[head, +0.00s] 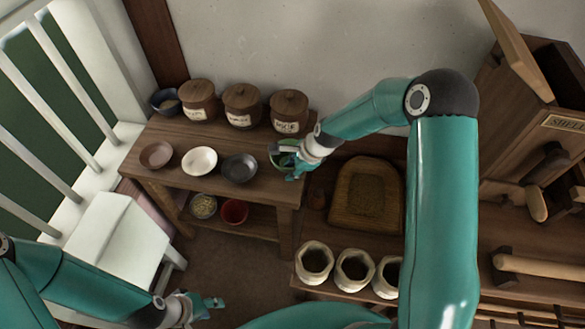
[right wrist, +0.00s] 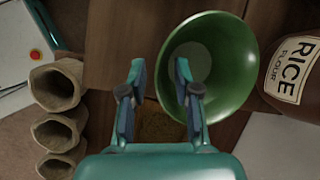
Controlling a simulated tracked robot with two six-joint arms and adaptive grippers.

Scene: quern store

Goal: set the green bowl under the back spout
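The green bowl (head: 279,160) sits at the right end of the wooden table, partly hidden by my right gripper (head: 290,160). In the right wrist view the green bowl (right wrist: 236,62) is empty. There my right gripper (right wrist: 158,85) has its fingers apart. The bowl's near rim lies between them in the picture, with one finger over the bowl's inside; I cannot tell whether either touches. My left gripper (head: 205,304) hangs empty at the lower left, away from the table, fingers apparently apart. I cannot clearly make out the back spout.
Brown (head: 156,155), white (head: 199,161) and dark (head: 239,168) bowls stand left of the green one. Lidded jars (head: 242,106) line the back. Open sacks (head: 354,270) stand at front. A labelled wooden bin (head: 562,121) is at right. A white stool (head: 117,237) is at left.

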